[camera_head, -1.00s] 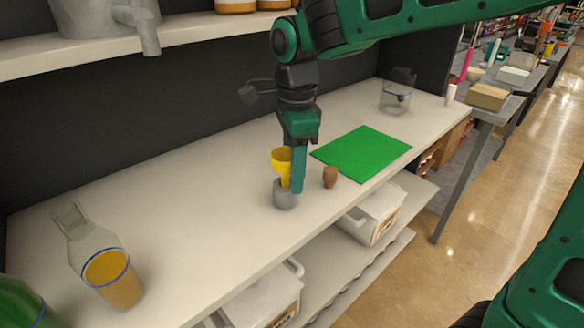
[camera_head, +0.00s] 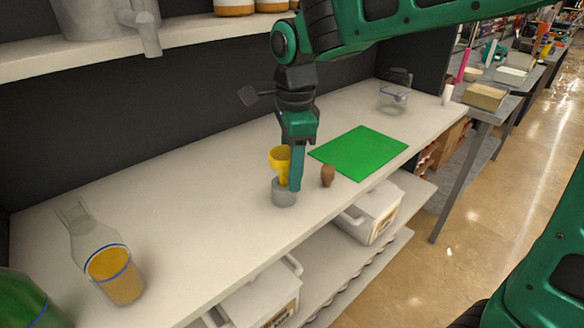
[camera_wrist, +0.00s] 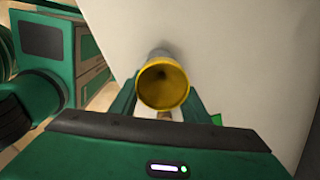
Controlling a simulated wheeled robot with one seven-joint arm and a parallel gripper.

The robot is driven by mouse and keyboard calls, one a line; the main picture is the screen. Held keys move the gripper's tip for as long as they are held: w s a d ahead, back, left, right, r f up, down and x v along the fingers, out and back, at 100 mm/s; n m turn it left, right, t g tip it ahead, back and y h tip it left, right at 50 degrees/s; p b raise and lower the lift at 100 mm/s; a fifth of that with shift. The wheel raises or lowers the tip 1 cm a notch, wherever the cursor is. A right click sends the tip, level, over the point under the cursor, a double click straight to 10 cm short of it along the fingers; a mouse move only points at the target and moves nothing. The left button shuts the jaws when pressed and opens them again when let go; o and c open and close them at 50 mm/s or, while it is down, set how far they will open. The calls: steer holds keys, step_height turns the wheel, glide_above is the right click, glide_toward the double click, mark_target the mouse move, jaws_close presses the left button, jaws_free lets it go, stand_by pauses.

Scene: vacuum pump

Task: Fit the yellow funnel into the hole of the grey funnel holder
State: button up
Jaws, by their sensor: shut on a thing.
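The yellow funnel (camera_head: 280,158) is upright, its wide mouth up, directly over the grey funnel holder (camera_head: 284,196) on the white bench. Its lower end meets the top of the holder in the head view; I cannot tell how deep it sits in the hole. My gripper (camera_head: 296,180) points down and is shut on the funnel, its fingers at the funnel's right side, close to the holder. In the wrist view the funnel (camera_wrist: 163,84) shows its open mouth between the fingers.
A small brown object (camera_head: 327,176) stands just right of the holder, near a green mat (camera_head: 360,152). A clear container (camera_head: 393,97) is at the far end. The bench between is clear.

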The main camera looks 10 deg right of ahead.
steer(key=shift+s+f, duration=0.5)
steer(key=shift+f, duration=0.25)
steer(key=o, duration=1.1)
steer(key=shift+w+f+g, duration=0.1)
steer(key=shift+w+g, duration=0.05)
steer(key=shift+g, duration=0.15)
steer(key=shift+a, duration=0.1)
steer(key=shift+w+r, duration=0.1)
steer(key=shift+r, duration=0.2)
steer(key=shift+w+r, duration=0.75)
steer(key=shift+w, duration=0.15)
steer(key=r, duration=0.7)
steer(key=s+r, duration=0.1)
steer(key=r, duration=0.2)
steer(key=shift+d+r, duration=0.15)
steer(key=shift+d, duration=0.15)
steer(key=shift+d, duration=0.1)
